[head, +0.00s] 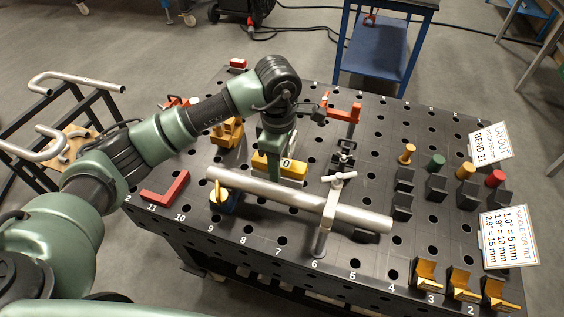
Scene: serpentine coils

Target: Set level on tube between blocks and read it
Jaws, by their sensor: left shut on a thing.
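My left gripper (279,148) reaches down over the table and is shut on the yellow level (264,164), which has a small pale display reading 0. The level is at the far side of the silver tube (303,202), between its left end and its middle. I cannot tell whether the level touches the tube. Any block under the right end is hard to make out. My right gripper is not in view.
The black perforated table (270,250) carries a red angle piece (170,190), black holders with coloured knobs (435,162), yellow-topped blocks (462,278) and two signs (509,238). An orange clamp (345,113) stands behind the level. A tube rack (75,110) is left of the table.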

